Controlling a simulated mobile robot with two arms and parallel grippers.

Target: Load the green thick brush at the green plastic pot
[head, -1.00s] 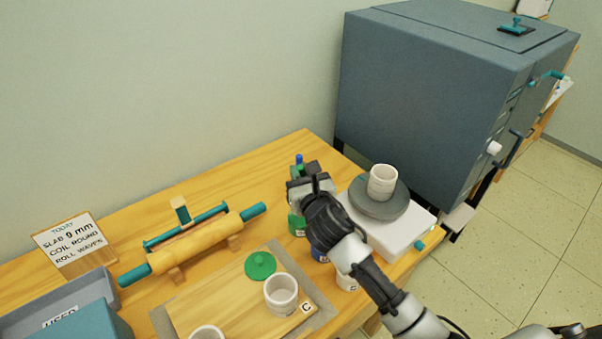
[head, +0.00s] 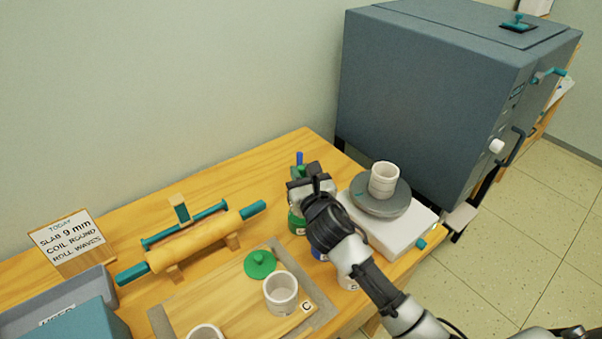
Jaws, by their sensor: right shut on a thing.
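The green plastic pot (head: 297,223) stands on the wooden table, partly covered by my right gripper. My right gripper (head: 302,187) is just above and behind the pot's rim in the picture, shut on the green thick brush, which is mostly hidden. A small green part (head: 298,172) shows beyond the fingers. I cannot tell whether the bristles are inside the pot. My left gripper is not in view.
A banding wheel (head: 373,206) with a white cup (head: 384,179) is to the right.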

